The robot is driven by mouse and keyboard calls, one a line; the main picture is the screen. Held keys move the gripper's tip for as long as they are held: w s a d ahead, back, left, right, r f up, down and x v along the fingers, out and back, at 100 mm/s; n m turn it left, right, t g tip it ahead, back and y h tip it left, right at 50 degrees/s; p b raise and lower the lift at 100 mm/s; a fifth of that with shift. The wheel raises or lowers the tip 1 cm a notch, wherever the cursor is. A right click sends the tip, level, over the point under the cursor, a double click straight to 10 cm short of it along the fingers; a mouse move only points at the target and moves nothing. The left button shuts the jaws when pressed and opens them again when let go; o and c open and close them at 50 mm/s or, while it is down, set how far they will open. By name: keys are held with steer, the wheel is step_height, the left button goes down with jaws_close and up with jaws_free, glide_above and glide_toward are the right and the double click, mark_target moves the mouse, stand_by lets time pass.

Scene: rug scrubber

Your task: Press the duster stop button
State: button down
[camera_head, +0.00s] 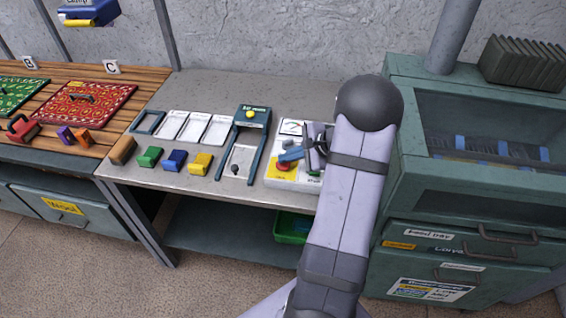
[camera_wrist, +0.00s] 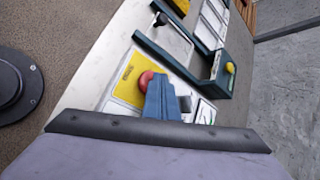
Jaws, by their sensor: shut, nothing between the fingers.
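A white control panel (camera_head: 272,177) sits on the grey bench. A red round button (camera_head: 284,167) stands on its yellow patch. The button also shows in the wrist view (camera_wrist: 145,79), partly hidden by my fingers. My gripper (camera_head: 291,155), with blue fingertips, is shut and empty over the panel, right by the red button. It also shows in the wrist view (camera_wrist: 157,88). I cannot tell whether the tips touch the button. My arm covers the panel's right side.
A green frame with a yellow knob (camera_head: 250,114) stands left of the panel. Green (camera_head: 150,157), blue (camera_head: 175,160) and yellow (camera_head: 201,163) blocks lie along the bench's front. A green cabinet (camera_head: 390,190) stands close on the right.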

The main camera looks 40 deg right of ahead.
mark_target(287, 165)
stand_by(0.4)
steer(key=shift+r+p, duration=0.65)
steer(key=shift+r, duration=0.25)
step_height(287, 165, up, 5)
steer(key=p, duration=0.3)
steer(key=shift+p, duration=0.3)
stand_by(0.6)
